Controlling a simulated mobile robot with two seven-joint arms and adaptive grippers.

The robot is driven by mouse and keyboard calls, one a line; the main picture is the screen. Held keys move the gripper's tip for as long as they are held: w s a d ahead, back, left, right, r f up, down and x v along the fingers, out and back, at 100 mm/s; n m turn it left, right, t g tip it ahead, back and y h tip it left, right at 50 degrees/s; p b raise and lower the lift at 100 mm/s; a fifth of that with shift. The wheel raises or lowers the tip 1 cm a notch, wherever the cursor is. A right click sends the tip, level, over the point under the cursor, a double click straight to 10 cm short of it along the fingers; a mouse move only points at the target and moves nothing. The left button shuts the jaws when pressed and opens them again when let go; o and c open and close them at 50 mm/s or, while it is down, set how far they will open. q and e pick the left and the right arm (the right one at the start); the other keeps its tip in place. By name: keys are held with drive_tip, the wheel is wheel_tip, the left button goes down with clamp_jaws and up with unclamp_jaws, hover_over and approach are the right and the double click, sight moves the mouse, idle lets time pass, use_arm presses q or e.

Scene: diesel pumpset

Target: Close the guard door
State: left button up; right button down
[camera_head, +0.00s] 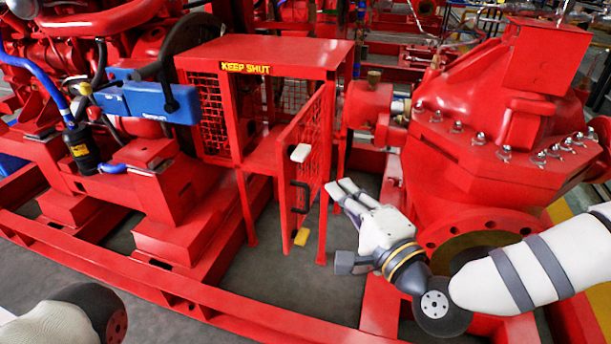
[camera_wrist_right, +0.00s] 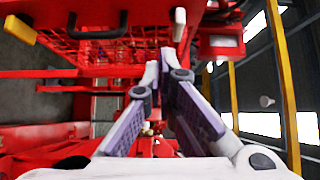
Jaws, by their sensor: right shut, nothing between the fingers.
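The red guard (camera_head: 228,120) with a "KEEP SHUT" label stands at the centre of the head view. Its mesh guard door (camera_head: 311,135) stands open at an angle on the guard's right side, leaving the front opening uncovered. The door carries a black handle (camera_head: 300,197), a white tab (camera_head: 300,153) and a yellow tab (camera_head: 302,237). In the right wrist view the door mesh (camera_wrist_right: 90,50) and black handle (camera_wrist_right: 97,31) show at upper left. My right gripper (camera_head: 338,187) is shut and empty, just right of the door; contact cannot be told. My left gripper is out of view.
A red pump casing (camera_head: 480,150) with a bolted flange stands close on the right. A blue engine part (camera_head: 150,101) and red machinery are at the left. A red base rail (camera_head: 150,285) crosses the front. Grey floor (camera_head: 270,275) is open below the door.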

drive_tip(key=w+a+b, duration=0.1)
drive_tip(key=w+a, duration=0.5)
drive_tip(key=shift+w, duration=0.25)
drive_tip(key=shift+a+f, duration=0.1)
drive_tip(key=shift+a, duration=0.05)
